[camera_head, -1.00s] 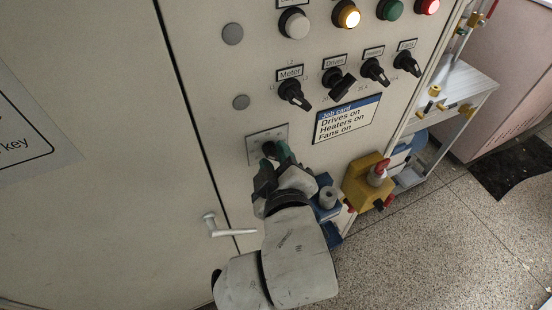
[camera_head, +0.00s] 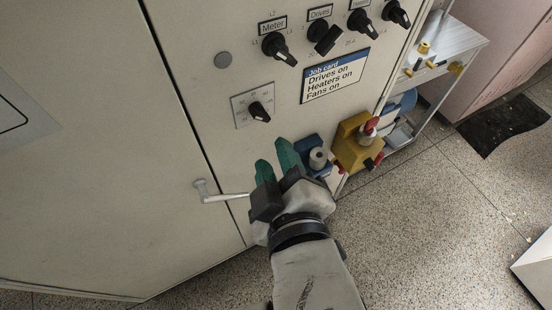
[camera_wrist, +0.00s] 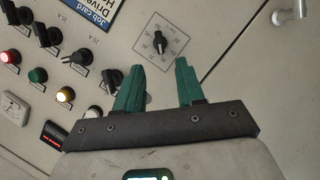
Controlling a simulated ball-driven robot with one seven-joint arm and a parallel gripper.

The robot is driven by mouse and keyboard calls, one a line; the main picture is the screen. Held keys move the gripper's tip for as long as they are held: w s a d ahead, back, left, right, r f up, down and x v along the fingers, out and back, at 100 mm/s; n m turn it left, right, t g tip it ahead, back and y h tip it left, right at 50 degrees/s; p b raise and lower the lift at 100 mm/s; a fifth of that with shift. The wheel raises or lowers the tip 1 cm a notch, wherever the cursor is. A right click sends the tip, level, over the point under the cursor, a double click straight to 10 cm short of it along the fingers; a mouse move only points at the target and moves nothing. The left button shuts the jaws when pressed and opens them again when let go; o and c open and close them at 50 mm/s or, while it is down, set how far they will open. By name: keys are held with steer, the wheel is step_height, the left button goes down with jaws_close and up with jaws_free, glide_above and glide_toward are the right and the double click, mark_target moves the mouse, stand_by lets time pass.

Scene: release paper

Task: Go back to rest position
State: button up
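My gripper (camera_head: 276,160) is below the lower rotary switch (camera_head: 259,112) on the cabinet front, apart from it. Its two green fingers are spread with nothing between them. In the wrist view my gripper (camera_wrist: 158,80) also shows open and empty, with the rotary switch (camera_wrist: 160,44) beyond the fingertips. The switch is a black knob on a grey square plate. My arm reaches up from the bottom of the head view.
Several black knobs, such as the Meter knob (camera_head: 279,48), sit above a job card (camera_head: 335,76). A door handle (camera_head: 219,194) juts out left of my gripper.

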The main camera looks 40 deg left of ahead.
stand_by(0.4)
steer(key=w+d+f+m+g+h, duration=0.15)
steer(key=d+f+m+h, duration=0.3)
steer(key=d+f, duration=0.5)
steer(key=w+d+f+m+h, duration=0.4)
steer(key=d+f, duration=0.3)
steer(key=d, duration=0.5)
steer(key=s+d+f+m+g+h, duration=0.1)
steer(key=s+d+f+m+g, duration=0.1)
steer(key=d, duration=0.5)
steer(key=s+d+f+m+g+h, duration=0.1)
steer(key=s+d+f+m+g, duration=0.1)
steer(key=s+d+f+m, duration=0.3)
steer(key=s+d+f+m+g+h, duration=0.1)
steer(key=s+d+f+m+g, duration=0.2)
steer(key=s+d, duration=0.6)
step_height(320, 180, down, 2)
steer(key=shift+d+f+m, duration=0.15)
steer(key=shift+d+m, duration=0.15)
steer(key=shift+m, duration=0.45)
